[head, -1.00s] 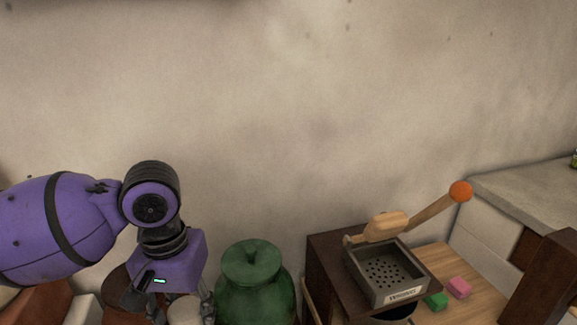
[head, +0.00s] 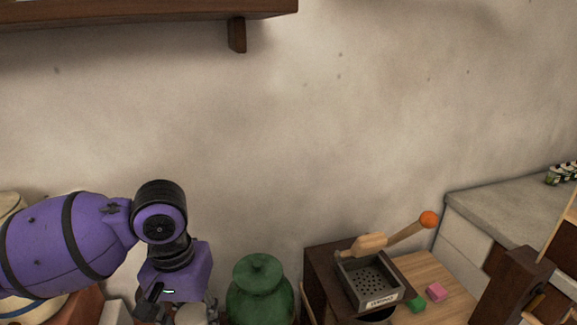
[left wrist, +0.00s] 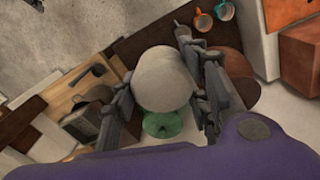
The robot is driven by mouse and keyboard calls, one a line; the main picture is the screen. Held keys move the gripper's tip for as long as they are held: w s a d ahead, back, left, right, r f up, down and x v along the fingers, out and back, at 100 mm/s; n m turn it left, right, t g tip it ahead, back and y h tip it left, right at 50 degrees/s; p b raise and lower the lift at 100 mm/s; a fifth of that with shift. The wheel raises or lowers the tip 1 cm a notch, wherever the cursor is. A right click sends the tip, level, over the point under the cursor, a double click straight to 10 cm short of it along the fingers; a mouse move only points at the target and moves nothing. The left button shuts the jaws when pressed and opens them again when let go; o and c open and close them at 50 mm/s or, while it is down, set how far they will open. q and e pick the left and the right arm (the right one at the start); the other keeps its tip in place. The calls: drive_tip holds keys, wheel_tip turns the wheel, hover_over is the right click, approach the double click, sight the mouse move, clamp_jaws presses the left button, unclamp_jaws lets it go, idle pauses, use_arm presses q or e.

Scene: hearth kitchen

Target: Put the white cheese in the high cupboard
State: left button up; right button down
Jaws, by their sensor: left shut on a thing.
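The white cheese (left wrist: 163,80) is a pale rounded block. It sits between the two fingers of my left gripper (left wrist: 160,92) in the left wrist view, and the gripper is shut on it. In the head view my left gripper (head: 186,311) is at the bottom edge, left of the green jar, and only a little of the cheese (head: 189,315) shows. A dark wooden shelf or cupboard underside (head: 130,14) with a bracket runs along the top left; I cannot tell whether it is the high cupboard. My right gripper is not in view.
A green lidded jar (head: 260,292) stands right of my left gripper. The wall above is bare.

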use_arm(q)
drive_tip(key=shift+f, duration=0.2)
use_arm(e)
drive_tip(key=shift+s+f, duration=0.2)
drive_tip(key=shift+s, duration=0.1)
use_arm(q)
drive_tip(key=shift+r, duration=0.1)
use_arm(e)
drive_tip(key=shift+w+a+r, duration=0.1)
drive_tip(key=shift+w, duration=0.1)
